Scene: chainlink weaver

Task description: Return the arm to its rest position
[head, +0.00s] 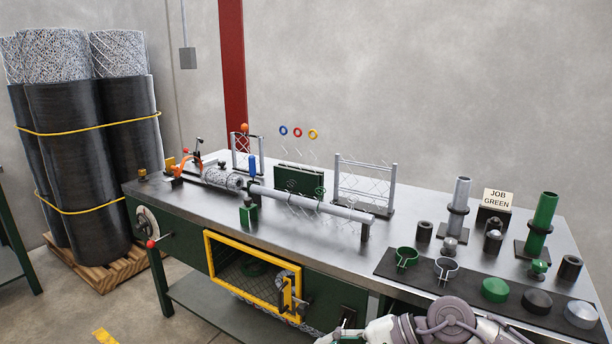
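An arm of mine, light grey with dark joint caps, reaches in from the right along the bottom edge of the head view. I take it to be my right arm. Its end, the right gripper (346,337), is at the bottom edge, in front of the workbench (205,263) and below its top. The gripper is small and cut off by the frame, so I cannot tell whether its fingers are open or hold anything. My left gripper and arm are not in view.
A dark mat (410,274) near the right front holds rings and caps. A green post (541,224) and grey post (459,207) stand behind it. A long grey bar (310,204) crosses the bench. A yellow-framed door (212,263) is below. Wrapped rolls (75,150) stand left.

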